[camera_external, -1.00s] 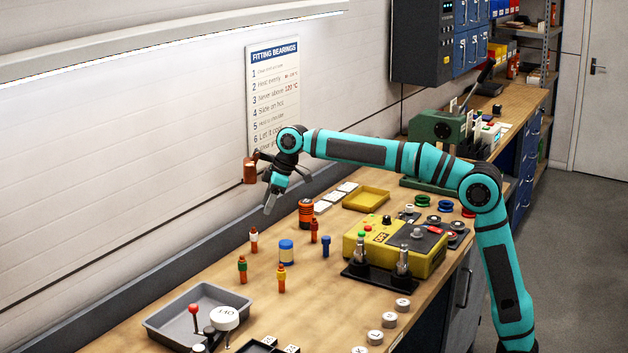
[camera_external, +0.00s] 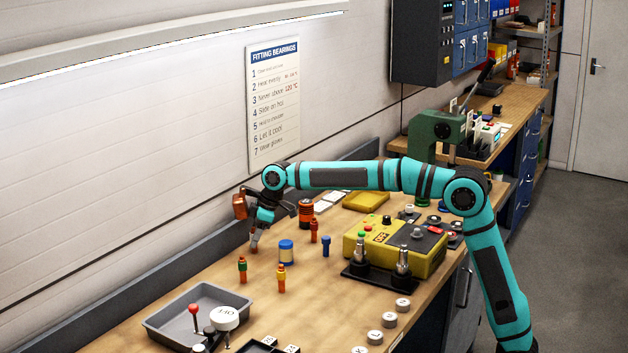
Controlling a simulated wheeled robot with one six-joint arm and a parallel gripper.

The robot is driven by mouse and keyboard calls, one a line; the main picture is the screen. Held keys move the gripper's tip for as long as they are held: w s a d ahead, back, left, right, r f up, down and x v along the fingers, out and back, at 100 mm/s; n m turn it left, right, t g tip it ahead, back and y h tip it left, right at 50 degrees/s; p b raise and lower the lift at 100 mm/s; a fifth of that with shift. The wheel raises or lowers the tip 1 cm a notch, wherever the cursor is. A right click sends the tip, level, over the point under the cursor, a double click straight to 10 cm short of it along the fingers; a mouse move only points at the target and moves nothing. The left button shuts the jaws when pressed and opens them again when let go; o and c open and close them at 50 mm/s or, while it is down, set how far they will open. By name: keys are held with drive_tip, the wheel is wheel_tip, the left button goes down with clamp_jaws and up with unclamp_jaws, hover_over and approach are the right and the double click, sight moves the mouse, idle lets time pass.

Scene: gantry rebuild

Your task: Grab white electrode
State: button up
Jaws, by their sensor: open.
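The white electrode (camera_external: 254,249) is a small upright orange peg with a white band, standing on the bench near the wall. Only its lower part shows; my gripper covers the upper part. My gripper (camera_external: 256,237) points down over it, with its fingertips at the electrode's top. The jaws are open. I cannot tell whether the fingers are on both sides of the electrode or touching it.
Similar pegs stand close by: green-banded (camera_external: 242,269), yellow-banded (camera_external: 281,279), red (camera_external: 314,230) and blue (camera_external: 326,245). A blue-lidded jar (camera_external: 286,252) stands to the right. A grey tray (camera_external: 160,325) lies in front and a yellow box (camera_external: 428,260) farther right.

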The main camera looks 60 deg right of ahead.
drive_tip(key=shift+x, duration=1.5)
drive_tip(key=shift+d, duration=0.1)
clamp_jaws()
drive_tip(key=shift+r, duration=0.1)
